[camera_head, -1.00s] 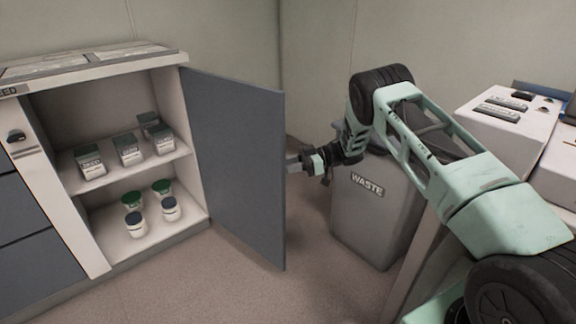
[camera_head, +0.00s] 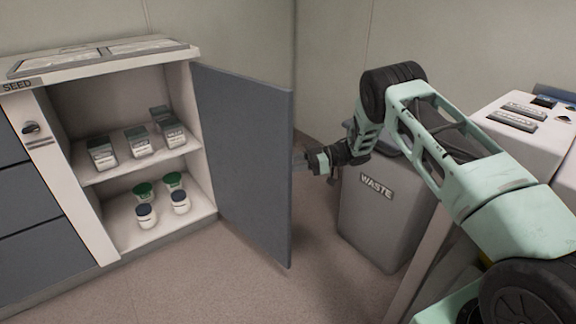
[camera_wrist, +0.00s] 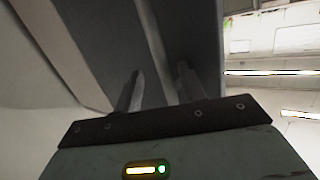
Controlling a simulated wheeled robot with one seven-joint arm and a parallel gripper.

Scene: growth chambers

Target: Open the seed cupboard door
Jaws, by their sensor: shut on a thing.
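The seed cupboard (camera_head: 75,215) stands at the left with its grey door (camera_head: 243,160) swung wide open, hinged on the right side of the opening. Inside, seed boxes (camera_head: 139,142) stand on the upper shelf and small tubs (camera_head: 146,215) with green or dark lids stand below. My gripper (camera_head: 302,161) is at the free edge of the door, on its outer side. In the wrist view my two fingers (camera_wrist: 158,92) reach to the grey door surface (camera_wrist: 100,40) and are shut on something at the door. The handle itself is hidden or too dark to make out.
A grey waste bin (camera_head: 375,215) stands right behind my gripper, close to the arm. A white bench with equipment (camera_head: 520,125) is at the right. The floor (camera_head: 255,290) in front of the cupboard is clear.

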